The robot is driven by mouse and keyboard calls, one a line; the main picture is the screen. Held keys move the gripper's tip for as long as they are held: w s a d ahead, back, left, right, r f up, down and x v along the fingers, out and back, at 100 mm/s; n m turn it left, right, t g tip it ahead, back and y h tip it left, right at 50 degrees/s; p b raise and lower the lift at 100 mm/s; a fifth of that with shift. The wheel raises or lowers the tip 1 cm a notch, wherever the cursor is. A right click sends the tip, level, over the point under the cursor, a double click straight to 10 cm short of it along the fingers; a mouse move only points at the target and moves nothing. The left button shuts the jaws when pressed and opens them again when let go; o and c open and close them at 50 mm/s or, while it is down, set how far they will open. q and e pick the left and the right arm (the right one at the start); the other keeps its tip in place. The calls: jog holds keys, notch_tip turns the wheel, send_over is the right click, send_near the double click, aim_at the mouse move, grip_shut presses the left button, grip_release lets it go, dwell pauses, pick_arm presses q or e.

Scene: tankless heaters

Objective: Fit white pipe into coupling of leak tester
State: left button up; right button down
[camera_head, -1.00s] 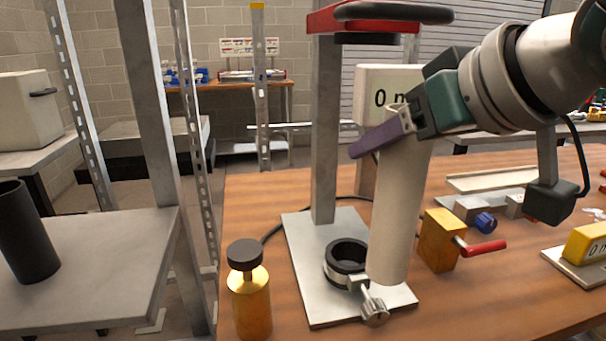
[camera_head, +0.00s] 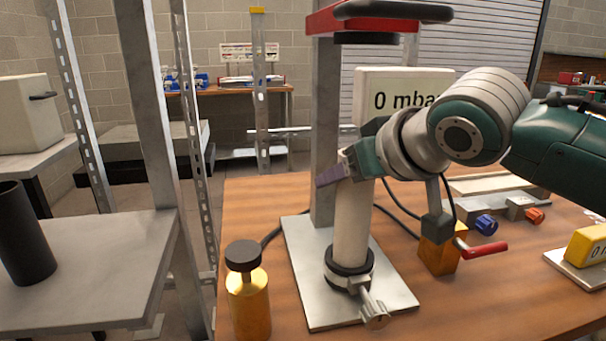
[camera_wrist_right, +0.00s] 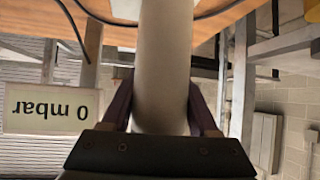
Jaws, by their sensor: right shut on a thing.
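The white pipe (camera_head: 351,225) stands about upright on the leak tester in the head view. Its lower end is at the black ring of the coupling (camera_head: 349,269) and appears to be inside it; the end itself is hidden. The coupling has a metal clamp with a screw knob (camera_head: 375,314) and sits on the tester's metal base plate (camera_head: 305,285). My right gripper (camera_head: 345,170) is shut on the pipe's upper part. In the right wrist view the pipe (camera_wrist_right: 163,65) lies between both fingers. My left gripper is not in view.
The tester's post (camera_head: 325,130) and red top part (camera_head: 345,20) stand behind and above the pipe. A display (camera_head: 395,90) reads 0 mbar. A brass cylinder (camera_head: 249,300) is left of the plate; a yellow block with a red handle (camera_head: 438,252) is right.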

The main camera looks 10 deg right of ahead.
jog(key=shift+c, duration=0.7)
grip_release()
jog(key=p+v, duration=0.2)
jog(key=v, duration=1)
jog(key=s+f+g, duration=0.2)
jog(key=s+f, duration=0.3)
jog(key=s, duration=0.3)
jog(key=s+d+f+g+h, duration=0.1)
jog(key=s+f+g, duration=0.2)
jog(key=s+f, duration=0.2)
jog(key=s+d+f+g+h, duration=0.1)
jog(key=s+f, duration=0.4)
jog(key=s, duration=0.6)
jog(key=shift+s+m+g, duration=0.3)
jog(key=shift+s+g, duration=0.05)
jog(key=shift+g, duration=0.35)
